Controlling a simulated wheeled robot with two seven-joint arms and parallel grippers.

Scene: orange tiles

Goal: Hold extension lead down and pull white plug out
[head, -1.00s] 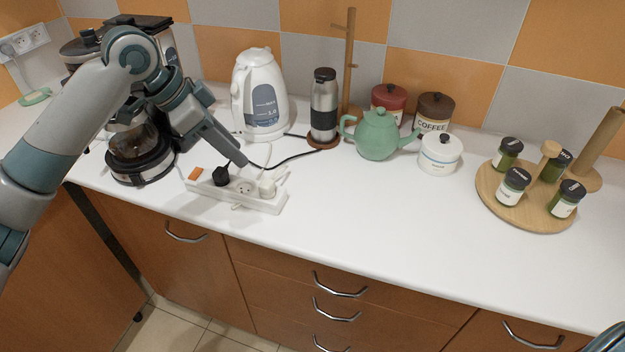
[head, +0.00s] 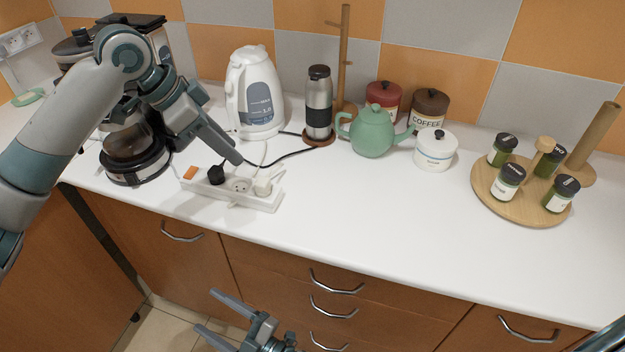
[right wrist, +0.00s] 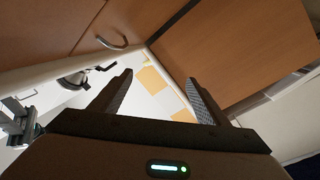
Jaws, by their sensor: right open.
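The white extension lead (head: 232,187) lies on the counter with an orange switch at its left end. A black plug (head: 217,173) and the white plug (head: 263,187) sit in it, with an empty socket between them. My left gripper (head: 238,160) points down just behind the lead, close to the black plug. Its fingertips look near the lead, but contact is unclear, as is the gap between its fingers. My right gripper (head: 208,310) is open and empty in front of the drawers, below the counter edge. Its fingers also show apart in the right wrist view (right wrist: 160,78).
Behind the lead stand a white kettle (head: 256,95), a steel flask (head: 318,105) and a green teapot (head: 372,132). A coffee maker (head: 135,150) is at the left. The front edge overhangs drawers with metal handles (head: 336,283).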

